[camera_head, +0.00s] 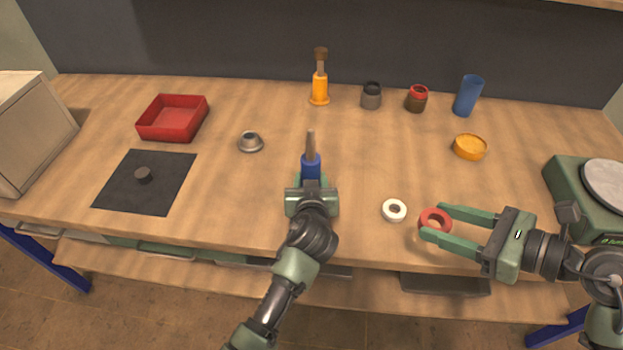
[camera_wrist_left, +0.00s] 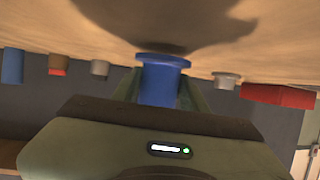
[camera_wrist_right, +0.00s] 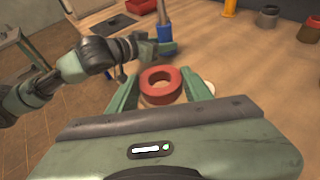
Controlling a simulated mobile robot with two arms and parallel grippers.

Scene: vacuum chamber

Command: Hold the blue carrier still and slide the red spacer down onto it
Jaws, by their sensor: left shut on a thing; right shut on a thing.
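The blue carrier (camera_head: 311,167) stands upright on the table, with a brown rod (camera_head: 311,143) rising from its top. My left gripper (camera_head: 312,182) is shut on the carrier from the front; the carrier also shows between its fingers in the left wrist view (camera_wrist_left: 160,82). The red spacer (camera_head: 435,214) is a thick ring to the right of the carrier. My right gripper (camera_head: 434,222) is shut on the spacer, which lies flat between its fingertips, hole up, in the right wrist view (camera_wrist_right: 160,78). I cannot tell whether the spacer touches the table.
A white ring (camera_head: 394,218) lies between the carrier and the spacer. Behind stand an orange holder (camera_head: 320,92), a grey jar (camera_head: 371,95), a red-topped jar (camera_head: 417,98) and a blue cup (camera_head: 468,96). A red tray (camera_head: 172,135) and dark mat (camera_head: 118,190) are left.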

